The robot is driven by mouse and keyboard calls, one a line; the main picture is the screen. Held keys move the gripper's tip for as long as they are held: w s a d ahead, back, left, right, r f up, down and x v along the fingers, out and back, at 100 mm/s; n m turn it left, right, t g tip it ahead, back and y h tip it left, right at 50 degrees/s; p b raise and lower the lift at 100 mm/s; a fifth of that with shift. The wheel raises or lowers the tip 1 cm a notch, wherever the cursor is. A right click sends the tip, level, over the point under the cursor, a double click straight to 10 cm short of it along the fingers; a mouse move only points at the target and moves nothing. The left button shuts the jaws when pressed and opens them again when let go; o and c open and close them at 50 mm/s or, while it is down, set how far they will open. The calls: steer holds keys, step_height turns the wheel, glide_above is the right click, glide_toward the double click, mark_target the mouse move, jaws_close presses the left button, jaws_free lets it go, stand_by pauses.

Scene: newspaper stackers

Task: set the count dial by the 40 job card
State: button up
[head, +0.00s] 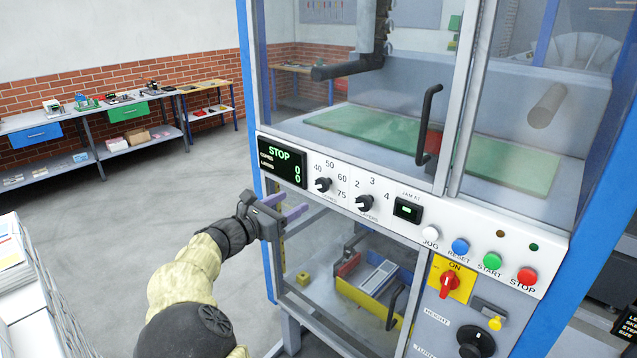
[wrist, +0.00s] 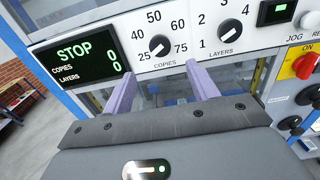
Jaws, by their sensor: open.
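The count dial, marked COPIES, is a black knob (head: 323,184) on the white panel; it also shows in the wrist view (wrist: 160,46). Its scale reads 25, 40, 50, 60 and 75. The pointer seems to be on the 25 side, but is too small to be sure. My gripper (head: 291,206) is open and empty, left of and below the dial, apart from it. In the wrist view its two purple fingers (wrist: 159,76) reach up just below the dial. I cannot make out a 40 job card.
The display (head: 282,163) reads STOP, copies 0, layers 0. The LAYERS dial (head: 364,203) is right of the count dial. Farther right are the JAM AT display (head: 407,210), buttons and a red-yellow switch (head: 451,280). A door handle (head: 428,125) stands out above the panel.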

mark_target(320, 187)
steer(key=p+x, duration=0.4)
steer(key=x, duration=0.6)
steer(key=shift+w+d, duration=0.25)
steer(key=shift+w, duration=0.05)
steer(key=c, duration=1)
